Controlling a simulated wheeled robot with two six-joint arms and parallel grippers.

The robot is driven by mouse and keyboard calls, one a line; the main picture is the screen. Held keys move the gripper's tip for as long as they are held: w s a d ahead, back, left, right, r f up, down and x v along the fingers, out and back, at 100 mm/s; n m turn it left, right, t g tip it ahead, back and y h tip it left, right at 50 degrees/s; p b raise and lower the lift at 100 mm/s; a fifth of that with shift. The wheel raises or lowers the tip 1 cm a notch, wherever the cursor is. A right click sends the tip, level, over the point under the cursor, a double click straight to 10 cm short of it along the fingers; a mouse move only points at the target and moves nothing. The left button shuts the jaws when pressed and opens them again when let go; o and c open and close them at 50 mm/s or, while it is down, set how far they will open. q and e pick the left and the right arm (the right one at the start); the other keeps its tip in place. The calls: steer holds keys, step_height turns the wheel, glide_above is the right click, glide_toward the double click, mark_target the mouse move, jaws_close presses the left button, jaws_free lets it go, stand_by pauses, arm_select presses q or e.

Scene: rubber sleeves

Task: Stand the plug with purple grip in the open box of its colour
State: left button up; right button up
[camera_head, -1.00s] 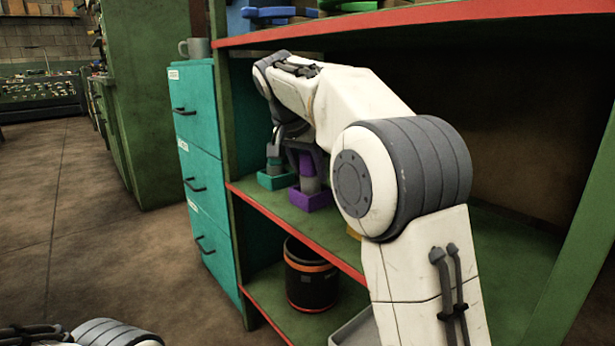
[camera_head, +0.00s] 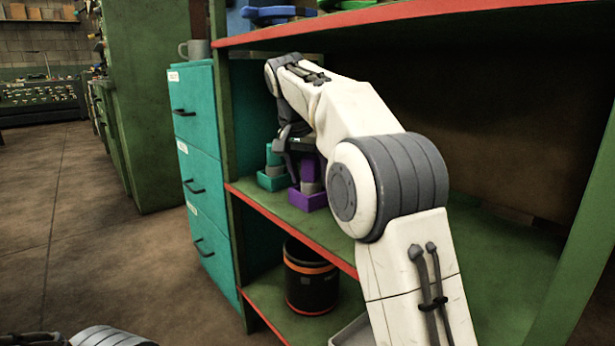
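The purple box (camera_head: 308,200) stands on the middle shelf towards its left end. The plug with purple grip (camera_head: 309,170) stands upright in or directly over it, its grey lower part towards the box; its base is too small to tell. My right gripper (camera_head: 301,168) reaches down at this plug, with a dark finger on its left side. The other finger is largely hidden, so its opening is unclear. A teal box (camera_head: 272,183) with a teal plug (camera_head: 273,157) stands just left, partly behind the finger. My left gripper is out of view.
The shelf's red front edge (camera_head: 290,230) runs below the boxes, and the upper shelf (camera_head: 400,20) hangs above my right arm. Teal drawers (camera_head: 195,150) stand left. A black bin with orange bands (camera_head: 310,280) sits on the bottom shelf.

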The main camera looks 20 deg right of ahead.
steer(key=shift+r, duration=0.25)
steer(key=shift+p+v, duration=0.85)
steer(key=shift+p, duration=0.35)
steer(key=s+a+p, duration=0.3)
steer(key=s+a, duration=0.5)
steer(key=shift+a+f, duration=0.35)
steer(key=shift+f, duration=0.05)
